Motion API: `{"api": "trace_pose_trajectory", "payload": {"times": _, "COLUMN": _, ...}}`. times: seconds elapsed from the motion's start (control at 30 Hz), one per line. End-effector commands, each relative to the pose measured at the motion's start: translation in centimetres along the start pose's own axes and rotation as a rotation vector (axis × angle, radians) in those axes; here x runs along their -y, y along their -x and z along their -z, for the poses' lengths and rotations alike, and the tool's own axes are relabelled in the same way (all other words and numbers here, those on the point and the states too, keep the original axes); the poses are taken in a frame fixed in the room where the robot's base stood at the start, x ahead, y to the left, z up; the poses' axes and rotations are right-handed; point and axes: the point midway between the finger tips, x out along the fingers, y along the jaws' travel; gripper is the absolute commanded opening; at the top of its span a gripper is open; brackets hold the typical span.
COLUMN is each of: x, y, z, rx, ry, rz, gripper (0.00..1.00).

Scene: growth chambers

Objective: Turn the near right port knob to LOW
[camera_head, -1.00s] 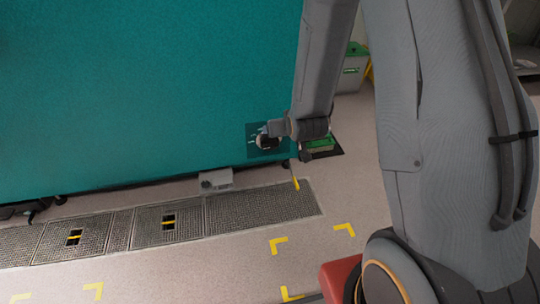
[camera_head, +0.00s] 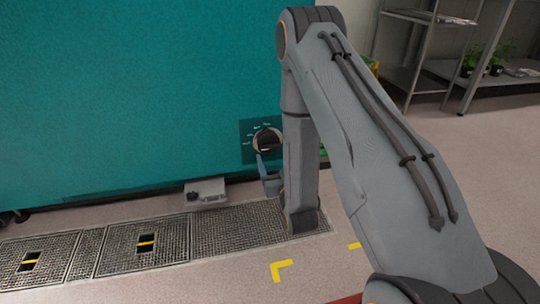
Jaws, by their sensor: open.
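The port knob (camera_head: 267,140) is a round dark knob with a pale rim on a dark label plate (camera_head: 246,146), low on the right part of the teal chamber wall. Small white marks are printed around its left and upper side; I cannot read them at this size. My gripper (camera_head: 262,164) is just below the knob, at the end of my bent arm, with its fingers pointing up. It is open and shows no hold on the knob. Whether a fingertip touches the knob is unclear. My arm hides the area right of the plate.
The teal chamber wall (camera_head: 120,90) fills the left. A small grey box (camera_head: 206,193) sits at its foot. Metal floor grates (camera_head: 240,226) run along it. Grey shelving (camera_head: 425,60) with potted plants (camera_head: 487,60) stands at the back right. The floor at right is clear.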

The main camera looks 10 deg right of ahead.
Motion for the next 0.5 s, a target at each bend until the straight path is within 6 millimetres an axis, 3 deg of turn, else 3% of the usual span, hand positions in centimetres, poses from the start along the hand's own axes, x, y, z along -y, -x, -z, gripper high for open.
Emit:
{"api": "trace_pose_trajectory", "payload": {"times": 0.17, "x": 0.0, "y": -1.0, "z": -0.2, "rx": -0.015, "ry": 0.000, "rz": 0.000, "gripper": 0.75}}
{"api": "trace_pose_trajectory", "payload": {"times": 0.5, "x": 0.0, "y": -6.1, "z": -0.2, "rx": -0.014, "ry": 0.000, "rz": 0.000, "gripper": 0.75}}
